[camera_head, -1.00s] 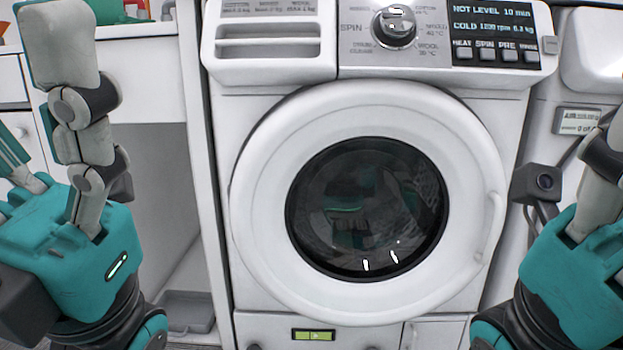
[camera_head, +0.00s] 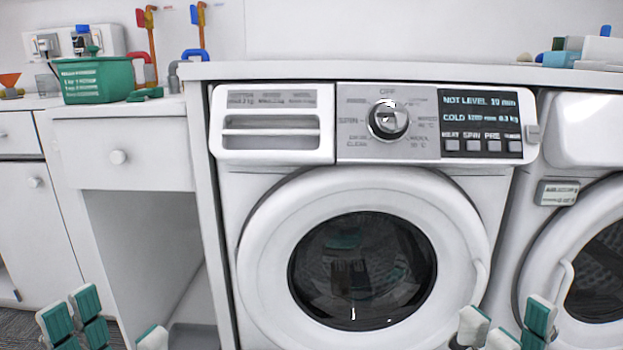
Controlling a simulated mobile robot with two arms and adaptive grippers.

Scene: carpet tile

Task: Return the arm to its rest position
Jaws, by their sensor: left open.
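My left gripper (camera_head: 112,324) shows only by its fingertips at the lower left edge of the head view. The fingertips appear in front of the white washing machine (camera_head: 262,222) and the cabinet.
The washer's round door (camera_head: 455,215) is shut, with dark glass. A second machine (camera_head: 590,125) stands at right. A green basket (camera_head: 92,78) and coloured pipe pieces sit on the left counter (camera_head: 30,103). An open bay lies under the drawer (camera_head: 150,153).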

